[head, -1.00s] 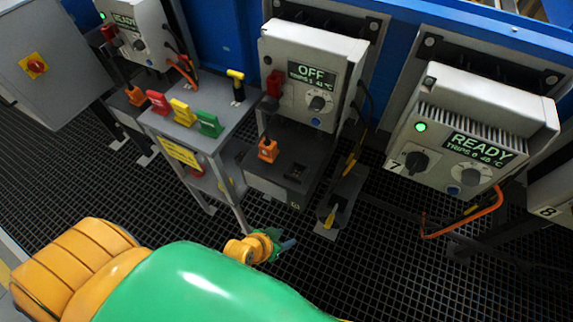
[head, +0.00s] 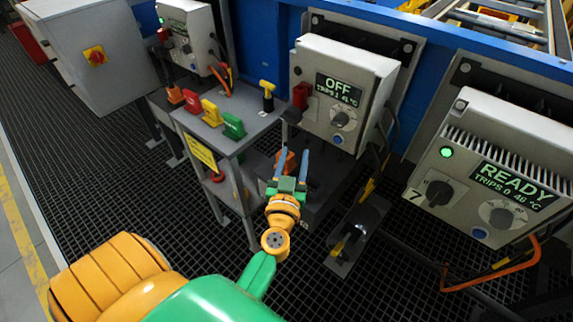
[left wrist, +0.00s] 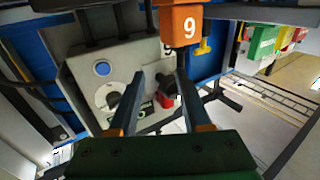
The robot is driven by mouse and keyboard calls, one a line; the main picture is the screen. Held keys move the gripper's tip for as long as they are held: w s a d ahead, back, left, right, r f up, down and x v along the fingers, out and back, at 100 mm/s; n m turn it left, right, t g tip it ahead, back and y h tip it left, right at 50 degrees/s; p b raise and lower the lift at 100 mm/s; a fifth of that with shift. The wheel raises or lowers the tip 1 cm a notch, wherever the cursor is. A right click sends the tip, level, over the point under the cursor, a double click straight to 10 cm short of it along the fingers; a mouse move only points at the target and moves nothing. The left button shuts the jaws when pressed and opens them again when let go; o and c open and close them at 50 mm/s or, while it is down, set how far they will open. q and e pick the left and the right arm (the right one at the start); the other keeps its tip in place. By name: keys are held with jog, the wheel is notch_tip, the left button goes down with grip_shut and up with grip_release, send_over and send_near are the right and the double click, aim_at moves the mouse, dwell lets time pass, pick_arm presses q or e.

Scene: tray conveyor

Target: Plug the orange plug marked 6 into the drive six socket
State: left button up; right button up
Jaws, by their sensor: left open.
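My left gripper (head: 291,156) is open and empty, with its blue-grey fingers pointing up the picture in the head view. The orange plug (head: 284,160) is partly hidden behind the fingers there, at the low dark box (head: 318,196) below the drive reading OFF (head: 345,85). In the left wrist view, the orange plug (left wrist: 186,24) lies above the open fingertips (left wrist: 161,74), offset to the right. Its numeral looks like 9 there; the drive face also appears upside down, so it reads as 6. I cannot make out the socket behind my gripper.
A stand with red, yellow and green tags (head: 211,112) is left of my gripper. A READY drive marked 7 (head: 490,165) is at the right, with an orange cable (head: 490,288). A dark floor pedestal (head: 357,232) stands right of the box. Black grating is clear in front.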

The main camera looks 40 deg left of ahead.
pick_arm(q)
jog(key=a, duration=0.1)
jog(key=a+y, duration=0.1)
jog(key=w+a+f+n+g, duration=0.1)
jog(key=b+x, duration=0.1)
jog(key=x, duration=0.4)
jog(key=shift+a+f, duration=0.1)
jog(key=shift+a, duration=0.1)
jog(key=shift+s, duration=0.1)
grip_shut()
dwell(1.0)
